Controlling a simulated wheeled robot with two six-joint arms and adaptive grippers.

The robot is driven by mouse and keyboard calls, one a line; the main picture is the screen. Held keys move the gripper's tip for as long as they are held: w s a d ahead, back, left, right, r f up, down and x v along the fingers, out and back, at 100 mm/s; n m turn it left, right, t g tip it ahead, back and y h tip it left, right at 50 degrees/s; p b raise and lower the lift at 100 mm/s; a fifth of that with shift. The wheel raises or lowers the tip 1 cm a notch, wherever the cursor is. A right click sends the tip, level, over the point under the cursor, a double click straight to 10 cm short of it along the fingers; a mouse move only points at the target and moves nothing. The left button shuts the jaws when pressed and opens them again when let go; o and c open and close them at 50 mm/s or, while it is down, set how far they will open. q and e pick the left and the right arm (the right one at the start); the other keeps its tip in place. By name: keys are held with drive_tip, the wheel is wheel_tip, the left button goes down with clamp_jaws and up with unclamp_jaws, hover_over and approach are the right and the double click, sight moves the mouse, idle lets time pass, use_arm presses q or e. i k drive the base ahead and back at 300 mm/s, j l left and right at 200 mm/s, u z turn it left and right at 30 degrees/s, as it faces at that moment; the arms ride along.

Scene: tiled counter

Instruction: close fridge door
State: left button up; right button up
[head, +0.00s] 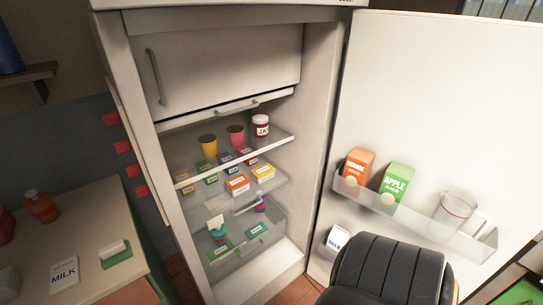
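The fridge (318,95) stands in the middle of the head view with its main compartment exposed. Its door (435,110) is swung wide open to the right, showing its inner face. The door's upper shelf (410,215) holds an orange juice carton (357,166), a green apple juice carton (396,183) and a clear jug (453,213). A milk carton (337,238) sits lower on the door, partly hidden. Inside the fridge are a jam jar (261,126), cups and several small boxes. Neither of my grippers shows in the view.
A black padded chair (385,270) stands in front of the door and hides its lower part. Another surface edge is at the lower right.

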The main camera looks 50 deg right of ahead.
sight(456, 101)
drive_tip(key=k+l+z, duration=0.25)
drive_tip(key=k+l, duration=0.45)
drive_tip(key=k+l+z, duration=0.2)
drive_tip(key=k+l, duration=0.45)
drive_tip(key=l, duration=0.2)
